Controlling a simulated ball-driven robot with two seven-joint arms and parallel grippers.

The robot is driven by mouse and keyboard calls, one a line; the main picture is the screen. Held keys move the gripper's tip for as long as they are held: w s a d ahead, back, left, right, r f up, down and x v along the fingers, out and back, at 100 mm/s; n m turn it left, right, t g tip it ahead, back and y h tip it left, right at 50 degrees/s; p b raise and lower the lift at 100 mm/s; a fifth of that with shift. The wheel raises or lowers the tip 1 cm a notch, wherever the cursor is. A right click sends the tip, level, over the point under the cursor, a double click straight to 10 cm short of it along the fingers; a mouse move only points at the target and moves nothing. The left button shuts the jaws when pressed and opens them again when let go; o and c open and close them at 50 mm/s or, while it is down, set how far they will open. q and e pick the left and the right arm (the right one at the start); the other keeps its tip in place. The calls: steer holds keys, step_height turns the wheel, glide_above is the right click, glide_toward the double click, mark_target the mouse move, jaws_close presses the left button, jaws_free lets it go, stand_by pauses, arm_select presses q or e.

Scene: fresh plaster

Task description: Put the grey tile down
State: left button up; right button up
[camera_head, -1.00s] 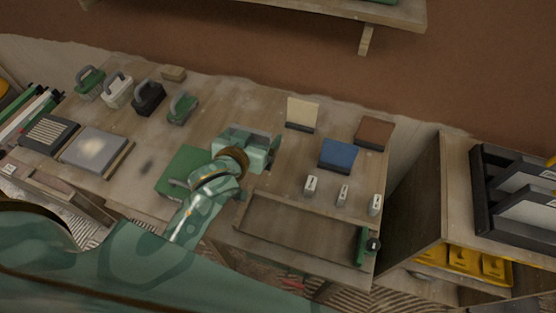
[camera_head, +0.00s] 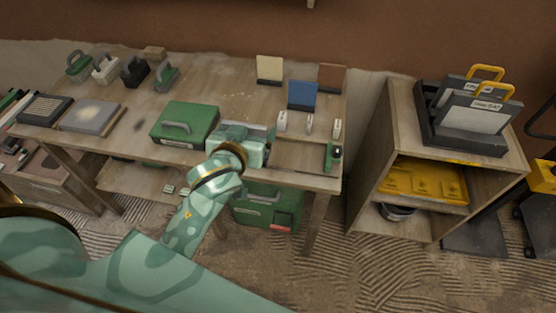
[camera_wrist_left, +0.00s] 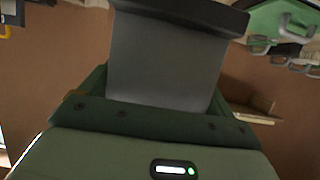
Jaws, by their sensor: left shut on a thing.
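My left gripper (camera_head: 262,137) is shut in the head view, above the workbench's front part and just right of the green case (camera_head: 186,122). In the left wrist view a flat grey slab (camera_wrist_left: 165,62), which looks like the grey tile, sits at the jaws under a dark bar. In the head view my gripper and wrist mostly hide it. I cannot tell whether it touches the bench. A cream tile (camera_head: 269,69), a blue tile (camera_head: 302,94) and a brown tile (camera_head: 332,77) stand at the bench's back right. My right gripper is not in view.
Small white blocks (camera_head: 309,123) stand behind a shallow tray (camera_head: 300,157), with a green-handled tool (camera_head: 333,157) at its right end. Several brushes (camera_head: 133,72) line the back left. A grey board (camera_head: 90,117) lies at left. A wooden shelf unit (camera_head: 385,140) stands right of the bench.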

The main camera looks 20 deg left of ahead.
arm_select(q)
steer(key=w+a+f+b, duration=0.2)
steer(key=w+f, duration=0.1)
steer(key=f, duration=0.1)
steer(key=w+a+f+b, duration=0.3)
steer(key=w+f, duration=0.1)
steer(key=f, duration=0.1)
steer(key=w+a+f+b, duration=0.2)
steer(key=w+a+f, duration=0.1)
steer(key=w+f, duration=0.1)
steer(key=shift+w+f+b, duration=0.15)
steer(key=shift+b, duration=0.15)
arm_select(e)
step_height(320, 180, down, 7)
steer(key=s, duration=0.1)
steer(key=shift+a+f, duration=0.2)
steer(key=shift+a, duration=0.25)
arm_select(q)
steer(key=shift+r, duration=0.2)
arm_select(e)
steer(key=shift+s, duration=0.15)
arm_select(q)
steer(key=shift+f, duration=0.15)
steer(key=o, duration=1)
steer(key=shift+c, duration=0.2)
